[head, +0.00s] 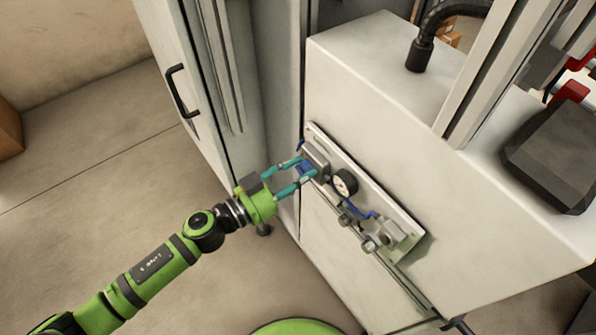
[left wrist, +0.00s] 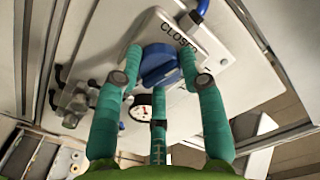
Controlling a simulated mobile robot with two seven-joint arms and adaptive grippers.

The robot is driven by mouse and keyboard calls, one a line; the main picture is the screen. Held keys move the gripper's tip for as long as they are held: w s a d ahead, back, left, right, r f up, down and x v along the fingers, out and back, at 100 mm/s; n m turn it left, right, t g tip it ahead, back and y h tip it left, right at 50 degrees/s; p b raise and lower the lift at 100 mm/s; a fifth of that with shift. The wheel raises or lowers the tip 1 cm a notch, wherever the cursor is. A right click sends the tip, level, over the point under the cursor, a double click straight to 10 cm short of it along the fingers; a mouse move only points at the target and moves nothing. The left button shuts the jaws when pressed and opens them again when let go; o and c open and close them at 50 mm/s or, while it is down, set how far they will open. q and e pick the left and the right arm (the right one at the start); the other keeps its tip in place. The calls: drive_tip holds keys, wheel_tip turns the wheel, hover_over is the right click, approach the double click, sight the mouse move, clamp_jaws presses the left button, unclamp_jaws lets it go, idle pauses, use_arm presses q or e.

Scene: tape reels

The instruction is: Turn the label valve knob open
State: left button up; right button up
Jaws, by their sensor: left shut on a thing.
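The blue valve knob (head: 304,167) is at the upper left end of a metal panel (head: 408,222) on the side of a pale machine. My left gripper (head: 308,167) is at the knob, its teal fingers shut on it. In the left wrist view the knob (left wrist: 159,65) sits between the fingertips of the left gripper (left wrist: 158,74), on a light plate with printed letters reading "CLOSE", the rest cut off by a finger. The fingers hide the knob's sides. My right gripper is not in view.
A round gauge (head: 344,183) sits just right of the knob, with a blue lever (head: 358,213) and pipe fittings (head: 371,245) beyond it. A cabinet door with a black handle (head: 181,90) stands to the left. The floor (head: 90,190) in front is clear.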

use_arm(q)
drive_tip(key=shift+m+b, duration=0.3)
drive_tip(key=shift+m, duration=7.5)
drive_tip(key=o, duration=1.1)
drive_tip(key=shift+o, duration=0.2)
